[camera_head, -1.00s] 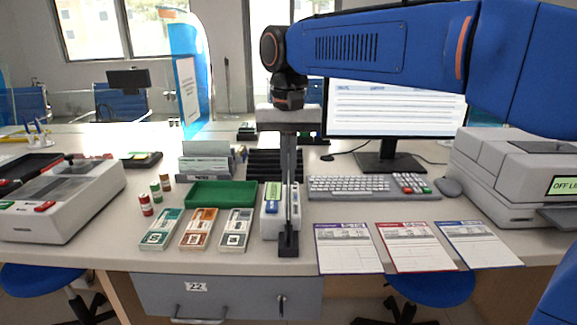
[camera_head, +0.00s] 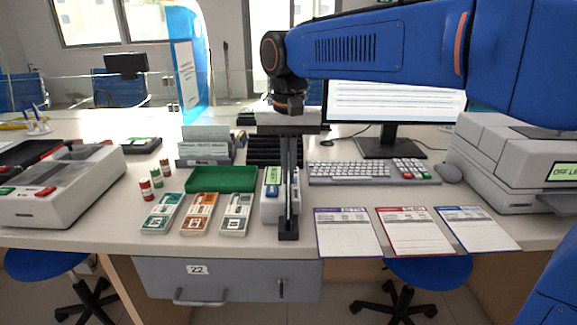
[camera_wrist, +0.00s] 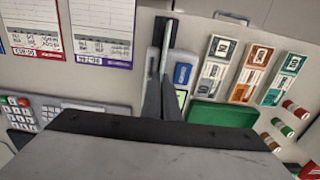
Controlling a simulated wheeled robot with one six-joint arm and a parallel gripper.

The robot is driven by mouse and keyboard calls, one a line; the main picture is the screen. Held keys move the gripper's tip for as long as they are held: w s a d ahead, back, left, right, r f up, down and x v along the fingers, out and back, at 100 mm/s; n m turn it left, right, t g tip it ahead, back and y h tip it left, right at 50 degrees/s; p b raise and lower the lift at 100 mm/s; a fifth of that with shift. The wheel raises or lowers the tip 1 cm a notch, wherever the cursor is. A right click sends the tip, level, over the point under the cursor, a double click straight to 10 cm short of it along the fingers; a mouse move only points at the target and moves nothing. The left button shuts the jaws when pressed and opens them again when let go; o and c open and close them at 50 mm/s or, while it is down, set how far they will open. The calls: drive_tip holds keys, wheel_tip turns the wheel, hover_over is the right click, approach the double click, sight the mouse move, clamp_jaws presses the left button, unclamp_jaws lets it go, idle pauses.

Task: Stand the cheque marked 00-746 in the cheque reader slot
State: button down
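My gripper (camera_head: 289,215) points straight down over the small white cheque reader (camera_head: 269,207), which has a green screen and a blue patch. In the wrist view its two fingers (camera_wrist: 165,92) are close together on a thin pale strip (camera_wrist: 168,50). The strip looks like a cheque seen edge-on and upright; its number cannot be read. A dark slot piece (camera_head: 289,237) lies along the right side of the reader, directly below the strip. I cannot tell whether the strip's lower edge is inside the slot or just above it.
A green tray (camera_head: 222,179), several banded note packs (camera_head: 199,214) and coin rolls (camera_head: 157,178) lie left. Three bordered slips (camera_head: 415,232) lie right, near the counter edge. A keyboard (camera_head: 348,172) and a rack with papers (camera_head: 205,153) stand behind.

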drive_tip(key=shift+f, duration=0.95)
drive_tip(key=shift+f, duration=0.1)
drive_tip(key=c, duration=2)
unclamp_jaws()
drive_tip(key=shift+r, duration=3.55)
